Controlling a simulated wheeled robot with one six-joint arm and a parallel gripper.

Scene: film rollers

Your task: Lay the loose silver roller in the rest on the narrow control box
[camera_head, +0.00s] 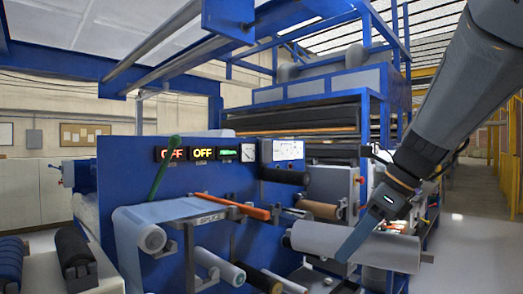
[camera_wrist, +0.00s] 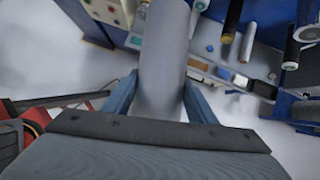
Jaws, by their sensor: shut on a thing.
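The silver roller (camera_head: 330,239) is a smooth pale grey cylinder lying roughly level in front of the blue machine. My gripper (camera_head: 362,240) is shut around its body, with one blue finger crossing its near side. In the wrist view the roller (camera_wrist: 165,55) runs up and away between the two blue fingers of my gripper (camera_wrist: 158,105). It is held clear of the floor. A pale narrow box (camera_head: 332,183) with red buttons on its right side stands behind the roller. A panel with coloured buttons (camera_wrist: 106,12) shows in the wrist view. I cannot make out the rest.
The blue machine frame (camera_head: 130,175) carries several other rollers, including a white one (camera_head: 219,266) sticking out left of the held roller. An orange bar (camera_head: 248,211) and a green lever (camera_head: 163,168) stick out too. Black rollers (camera_head: 75,250) lie at lower left. The right aisle floor is open.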

